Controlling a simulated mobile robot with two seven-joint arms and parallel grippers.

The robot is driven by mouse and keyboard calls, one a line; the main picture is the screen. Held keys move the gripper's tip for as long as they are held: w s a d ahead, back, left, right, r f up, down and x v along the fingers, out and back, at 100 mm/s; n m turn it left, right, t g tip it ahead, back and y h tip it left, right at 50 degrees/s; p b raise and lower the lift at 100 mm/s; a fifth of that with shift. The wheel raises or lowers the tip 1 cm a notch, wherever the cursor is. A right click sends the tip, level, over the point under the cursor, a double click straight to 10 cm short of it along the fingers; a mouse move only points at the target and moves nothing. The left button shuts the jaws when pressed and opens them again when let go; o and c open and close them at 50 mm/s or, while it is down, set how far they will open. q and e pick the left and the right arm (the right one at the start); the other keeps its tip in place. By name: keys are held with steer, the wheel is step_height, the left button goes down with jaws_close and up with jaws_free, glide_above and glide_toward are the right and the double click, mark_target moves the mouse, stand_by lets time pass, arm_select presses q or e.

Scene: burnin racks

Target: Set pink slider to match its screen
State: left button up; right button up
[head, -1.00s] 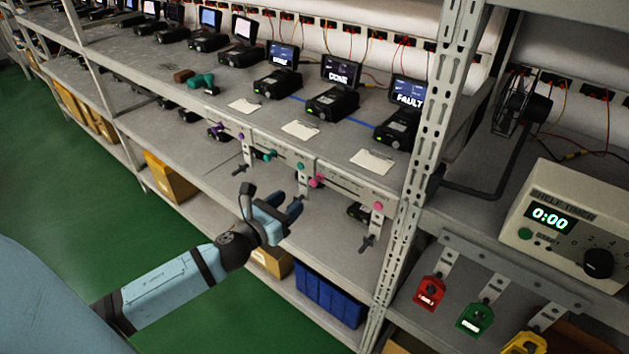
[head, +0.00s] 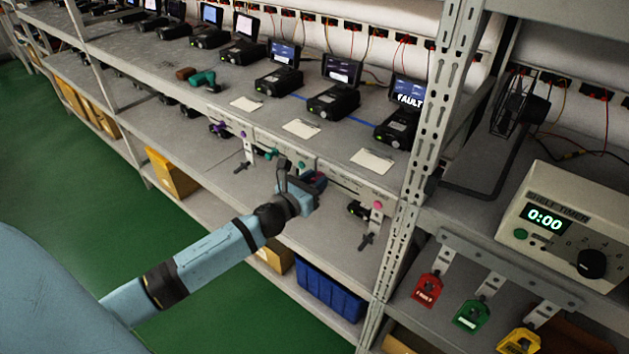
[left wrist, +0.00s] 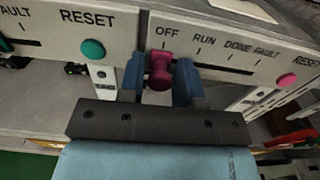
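The pink slider knob (left wrist: 160,70) stands at the left end of its slot, just under OFF; RUN, DONE and FAULT labels follow to the right. My left gripper (left wrist: 159,85) has one blue finger on each side of the knob, very close to it; I cannot tell whether they press on it. In the head view my left gripper (head: 318,181) is at the shelf-edge panel and mostly hides the knob. The rightmost screen (head: 409,93), above this panel, reads FAULT. A pink reset button (left wrist: 287,80) is right of the slot. My right gripper is not in view.
A teal button (left wrist: 93,49) belongs to the neighbouring panel on the left. A metal rack post (head: 425,150) stands right of the panel. A shelf timer (head: 565,225) reads 0:00 farther right. The green floor (head: 130,190) in front is clear.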

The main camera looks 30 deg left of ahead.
mark_target(359, 195)
arm_select(q)
jaws_close()
steer(key=d, duration=0.3)
steer(key=d+p, duration=0.1)
steer(key=d, duration=0.3)
steer(key=s+d, duration=0.1)
steer(key=d, duration=0.2)
steer(key=shift+d+p, duration=0.3)
steer(key=shift+p, duration=0.05)
steer(key=shift+d, duration=0.1)
steer(key=shift+o, duration=1.7)
jaws_free()
steer(key=shift+o, duration=0.3)
steer(key=shift+d, duration=0.15)
